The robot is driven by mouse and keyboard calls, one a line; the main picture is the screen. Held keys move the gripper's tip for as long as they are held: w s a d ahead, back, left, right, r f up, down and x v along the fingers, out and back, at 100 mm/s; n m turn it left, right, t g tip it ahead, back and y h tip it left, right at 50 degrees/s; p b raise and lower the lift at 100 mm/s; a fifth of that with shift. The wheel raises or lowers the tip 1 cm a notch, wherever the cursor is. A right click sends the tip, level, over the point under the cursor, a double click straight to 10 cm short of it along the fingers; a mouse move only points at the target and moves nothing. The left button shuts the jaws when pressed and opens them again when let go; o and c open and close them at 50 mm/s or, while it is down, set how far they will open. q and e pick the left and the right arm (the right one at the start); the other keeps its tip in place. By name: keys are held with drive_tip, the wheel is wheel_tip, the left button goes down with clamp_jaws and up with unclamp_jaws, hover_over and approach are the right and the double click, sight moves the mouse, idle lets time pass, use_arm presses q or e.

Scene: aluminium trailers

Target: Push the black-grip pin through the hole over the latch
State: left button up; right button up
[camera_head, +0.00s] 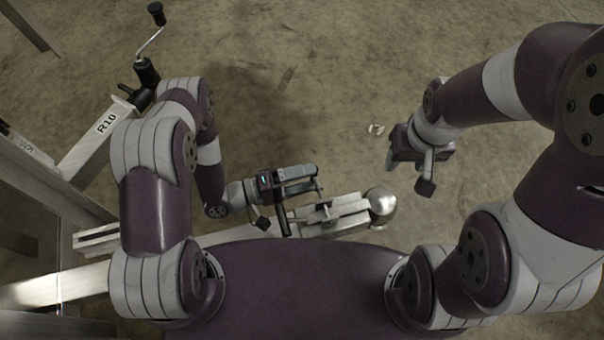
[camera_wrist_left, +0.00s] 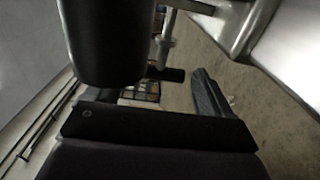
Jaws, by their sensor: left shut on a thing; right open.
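My left gripper (camera_head: 318,180) is shut on the black-grip pin (camera_head: 284,221), whose dark grip sticks out on the near side of the jaws. The black grip (camera_wrist_left: 105,40) fills the upper left of the left wrist view, in front of a jaw finger (camera_wrist_left: 210,95). The gripper is beside the metal coupler, whose latch (camera_head: 326,210) shows just right of the grip. The hole over the latch is too small to make out, and I cannot tell whether the pin's tip touches it. My right gripper (camera_head: 416,170) is open and empty, right of the coupler.
The coupler ends in a rounded silver nose (camera_head: 381,201). A jack with a crank handle (camera_head: 150,42) stands at the upper left, by a beam marked R10 (camera_head: 105,124). A small pale object (camera_head: 376,129) lies on the floor. The concrete floor at upper centre is clear.

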use_arm(q)
drive_tip(key=shift+s+d, duration=0.15)
drive_tip(key=shift+s, duration=0.4)
drive_tip(key=shift+s+d, duration=0.15)
drive_tip(key=shift+s, duration=0.35)
drive_tip(key=o, duration=0.9)
drive_tip(key=shift+o, duration=0.2)
drive_tip(key=p+v, duration=0.2)
drive_tip(key=v, duration=1)
drive_tip(key=shift+a, duration=0.3)
drive_tip(key=shift+s, duration=0.1)
